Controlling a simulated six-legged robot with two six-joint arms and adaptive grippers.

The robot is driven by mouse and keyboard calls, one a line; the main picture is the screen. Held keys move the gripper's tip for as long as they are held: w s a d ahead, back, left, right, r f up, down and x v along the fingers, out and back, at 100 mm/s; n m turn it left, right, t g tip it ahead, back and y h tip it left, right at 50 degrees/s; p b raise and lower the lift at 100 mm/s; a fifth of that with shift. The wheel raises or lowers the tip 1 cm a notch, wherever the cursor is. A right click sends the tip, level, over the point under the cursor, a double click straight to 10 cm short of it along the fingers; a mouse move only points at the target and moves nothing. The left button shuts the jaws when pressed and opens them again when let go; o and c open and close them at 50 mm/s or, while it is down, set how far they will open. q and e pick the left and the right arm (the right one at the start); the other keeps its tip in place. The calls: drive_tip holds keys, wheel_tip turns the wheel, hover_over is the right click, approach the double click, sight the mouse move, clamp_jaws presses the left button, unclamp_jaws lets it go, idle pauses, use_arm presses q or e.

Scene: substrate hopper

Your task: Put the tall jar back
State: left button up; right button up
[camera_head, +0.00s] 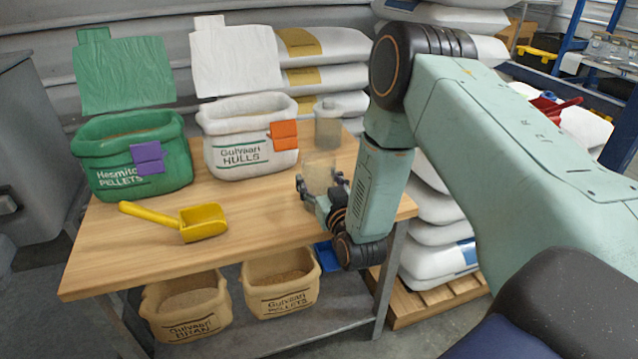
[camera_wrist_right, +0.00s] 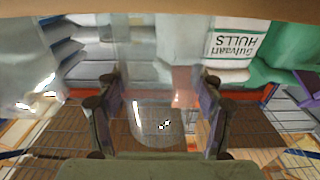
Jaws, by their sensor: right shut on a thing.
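My right gripper (camera_head: 318,190) is shut around a clear see-through jar (camera_head: 319,172) near the right end of the wooden table. The jar looks upright; I cannot tell whether its base touches the table. In the right wrist view the two fingers of the gripper (camera_wrist_right: 160,112) stand on either side of the clear jar (camera_wrist_right: 158,128). A second clear jar (camera_head: 328,128) stands behind it, near the table's back right corner. Which of the two is taller is hard to tell. My left gripper is not in view.
On the table (camera_head: 270,225) stand a green pellets bin (camera_head: 130,150) and a white hulls bin (camera_head: 240,160). A yellow scoop (camera_head: 203,222) lies in front. Two tan bins (camera_head: 187,320) sit on the shelf below. Stacked sacks (camera_head: 440,210) stand to the right.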

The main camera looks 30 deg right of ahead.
drive_tip(key=shift+s, duration=0.15)
drive_tip(key=o, duration=1.3)
drive_tip(key=shift+f, duration=0.15)
drive_tip(key=shift+c, duration=0.2)
drive_tip(key=shift+o, duration=0.8)
drive_tip(key=shift+r, duration=0.25)
drive_tip(key=p+v, duration=0.3)
drive_tip(key=v, duration=0.9)
